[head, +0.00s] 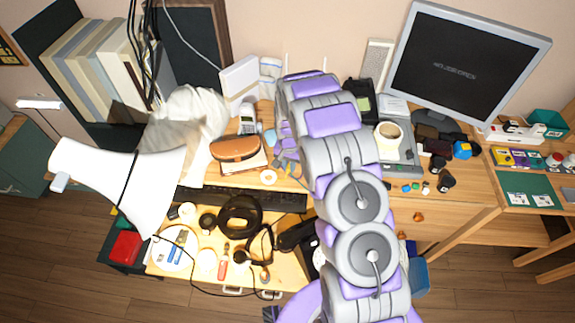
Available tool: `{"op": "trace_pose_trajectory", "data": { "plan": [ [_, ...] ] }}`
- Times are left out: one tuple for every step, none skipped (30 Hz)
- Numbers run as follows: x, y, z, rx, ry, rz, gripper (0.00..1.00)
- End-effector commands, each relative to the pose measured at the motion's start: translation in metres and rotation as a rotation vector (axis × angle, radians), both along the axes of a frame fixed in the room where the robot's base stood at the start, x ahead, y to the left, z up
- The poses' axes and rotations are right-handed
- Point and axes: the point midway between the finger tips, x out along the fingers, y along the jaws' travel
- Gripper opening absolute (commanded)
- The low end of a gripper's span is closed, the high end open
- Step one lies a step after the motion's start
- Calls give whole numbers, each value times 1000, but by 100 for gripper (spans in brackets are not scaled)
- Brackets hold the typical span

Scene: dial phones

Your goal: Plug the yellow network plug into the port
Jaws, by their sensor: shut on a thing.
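My arm reaches over the middle of the desk and bends down at its far end. My gripper (287,152) shows only partly, as small purple and grey parts left of the arm, low over the desk behind the keyboard. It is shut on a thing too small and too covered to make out. I cannot pick out the yellow network plug. The port does not show either. Two thin white antennas stick up behind the arm near the wall; whatever they belong to is mostly hidden.
A white box (240,80) stands by the wall, with a cordless phone (247,120) before it. A brown case (236,148), a black keyboard (265,197) and a pulled-out drawer with headphones (240,216) lie nearer.

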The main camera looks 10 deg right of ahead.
Motion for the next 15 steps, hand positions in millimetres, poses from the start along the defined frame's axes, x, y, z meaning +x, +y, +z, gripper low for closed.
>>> {"op": "trace_pose_trajectory", "data": {
  "plan": [
    [1,-2,0,1,0,-1,1],
    [1,-2,0,1,0,-1,1],
    [1,-2,0,1,0,-1,1],
    [2,-2,0,1,0,-1,1],
    [2,-2,0,1,0,-1,1],
    [3,-1,0,0,-1,-1,1],
    [3,0,0,-1,0,-1,1],
    [4,0,0,-3,-1,-1,1],
    [4,0,0,-3,-1,-1,1],
    [4,0,0,-3,-1,-1,1],
    [5,0,0,-4,0,-1,1],
    [5,1,0,-4,-1,-1,1],
    [6,1,0,-5,-1,0,1],
    [6,1,0,-5,-1,0,1],
    [7,0,0,-5,-1,0,1]
  ]
}}
